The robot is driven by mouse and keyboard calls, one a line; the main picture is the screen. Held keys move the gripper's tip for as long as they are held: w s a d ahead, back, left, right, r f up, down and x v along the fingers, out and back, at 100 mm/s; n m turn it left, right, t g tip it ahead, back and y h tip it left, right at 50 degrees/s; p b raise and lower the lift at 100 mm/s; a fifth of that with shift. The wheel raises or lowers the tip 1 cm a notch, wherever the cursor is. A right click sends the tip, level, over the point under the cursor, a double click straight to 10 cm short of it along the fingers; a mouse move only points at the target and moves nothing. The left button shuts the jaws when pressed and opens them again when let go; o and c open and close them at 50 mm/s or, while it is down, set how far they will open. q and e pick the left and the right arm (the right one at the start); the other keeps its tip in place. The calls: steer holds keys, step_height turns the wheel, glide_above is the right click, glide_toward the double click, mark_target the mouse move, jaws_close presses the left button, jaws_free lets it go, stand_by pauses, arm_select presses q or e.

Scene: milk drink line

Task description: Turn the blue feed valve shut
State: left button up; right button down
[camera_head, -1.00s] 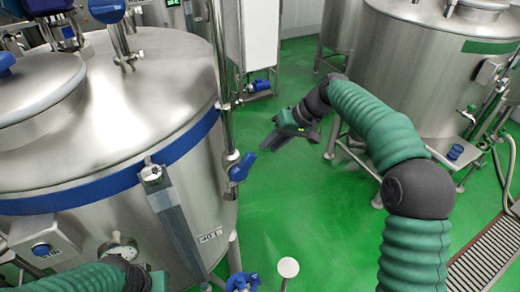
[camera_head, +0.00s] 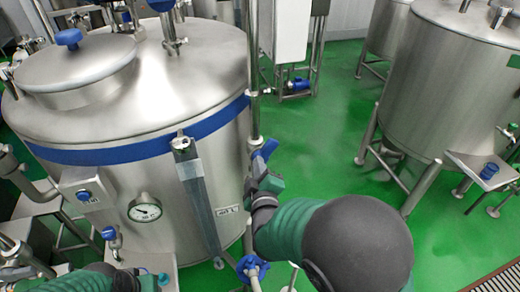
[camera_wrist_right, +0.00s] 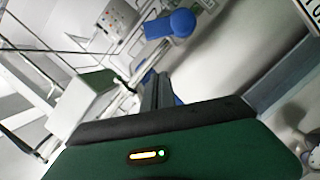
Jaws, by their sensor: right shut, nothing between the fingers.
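The blue valve handle (camera_head: 267,150) sits on the upright steel pipe at the right of the large tank. I take it for the feed valve. My right gripper (camera_head: 259,167) is just below and beside this handle, close to the pipe. Its fingers are shut and empty. In the right wrist view the closed fingers (camera_wrist_right: 156,90) point forward, with a bit of blue partly hidden behind them. I cannot tell whether they touch the handle. Part of my left arm shows at the bottom left, but its fingers are out of view.
The large steel tank (camera_head: 215,75) with a blue band fills the left. A pressure gauge (camera_head: 145,208) is on its front. Another blue valve (camera_head: 252,267) is low at the bottom middle. A second tank (camera_head: 440,80) stands right. Green floor (camera_head: 330,150) between is open.

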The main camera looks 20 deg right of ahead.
mark_target(265, 149)
steer(key=w+d+f+p, duration=0.1)
steer(key=w, duration=0.2)
steer(key=w+d+f+p, duration=0.1)
steer(key=w+p, duration=0.1)
steer(key=w, duration=0.1)
steer(key=w+d+f+p, duration=0.1)
steer(key=w+d, duration=0.1)
steer(key=w, duration=0.2)
steer(key=shift+f+p, duration=0.15)
steer(key=shift+p, duration=0.2)
steer(key=shift+d+f, duration=0.35)
steer(key=shift+a, duration=0.3)
